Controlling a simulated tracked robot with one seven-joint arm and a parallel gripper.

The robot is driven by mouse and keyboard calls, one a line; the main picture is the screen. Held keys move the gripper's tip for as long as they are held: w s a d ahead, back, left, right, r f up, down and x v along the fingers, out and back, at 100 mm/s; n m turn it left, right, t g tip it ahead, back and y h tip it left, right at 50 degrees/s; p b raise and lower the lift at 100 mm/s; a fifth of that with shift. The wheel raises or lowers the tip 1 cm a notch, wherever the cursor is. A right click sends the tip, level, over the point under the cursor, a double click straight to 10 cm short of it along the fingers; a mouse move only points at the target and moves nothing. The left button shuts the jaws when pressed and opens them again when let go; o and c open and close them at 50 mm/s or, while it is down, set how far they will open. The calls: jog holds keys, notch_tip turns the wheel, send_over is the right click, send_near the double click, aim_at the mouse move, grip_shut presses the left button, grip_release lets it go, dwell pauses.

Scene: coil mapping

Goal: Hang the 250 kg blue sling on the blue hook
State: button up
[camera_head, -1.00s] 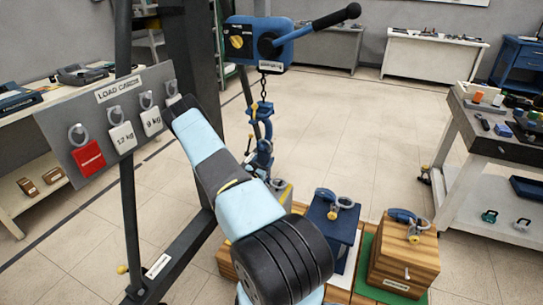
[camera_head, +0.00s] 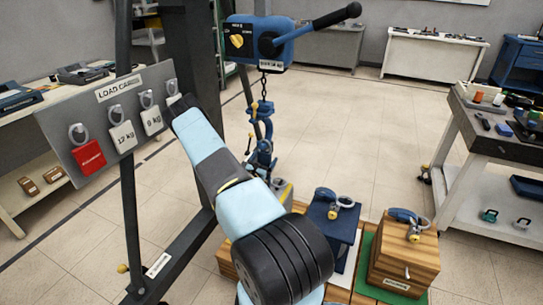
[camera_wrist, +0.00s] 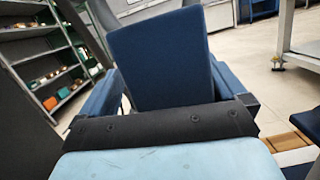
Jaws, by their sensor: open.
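The blue hook (camera_head: 262,110) hangs on a short chain under the blue hoist (camera_head: 258,45) in the head view. Other blue parts (camera_head: 260,158) show just below it, partly behind my arm; I cannot tell them apart. Blue lifting pieces with grey rings lie on the blue block (camera_head: 322,228) and the wooden crate (camera_head: 405,255). No 250 kg marking is readable, so I cannot tell which is that sling. In the wrist view my gripper (camera_wrist: 166,84) is open, its blue fingers at either side of a large dark blue panel (camera_wrist: 157,58) that I cannot identify.
A load board (camera_head: 105,125) with several hanging tags and a dark upright post (camera_head: 190,60) stand left of my arm. A grey-topped bench (camera_head: 490,145) stands at right, and a green mat (camera_head: 367,285) lies under the wooden crate. The floor beyond the hoist is clear.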

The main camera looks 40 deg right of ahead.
jog(key=v, duration=1.4)
jog(key=s+a+r+m+g+y, duration=0.2)
jog(key=r+m+g, duration=0.25)
jog(key=r, duration=0.55)
jog(key=s+a+r+m+g+y, duration=0.2)
jog(key=s+a+r+m+g, duration=0.15)
jog(key=r+m, duration=0.45)
jog(key=s+a+r+m+g+y, duration=0.1)
jog(key=s+a+r+m+g, duration=0.3)
jog(key=r, duration=0.7)
jog(key=s+a+r+m+t+y, duration=0.2)
jog(key=s+a+r+t+y, duration=0.3)
jog(key=s+a+r+y, duration=0.2)
jog(key=s+a+r+m+t+y, duration=0.2)
jog(key=s+a+r+t+y, duration=0.3)
jog(key=s+a+r, duration=0.6)
jog(key=a+r+y, duration=0.1)
jog(key=a+r, duration=0.3)
jog(key=a, duration=0.2)
jog(key=shift+y, duration=0.4)
jog(key=shift+c, duration=0.4)
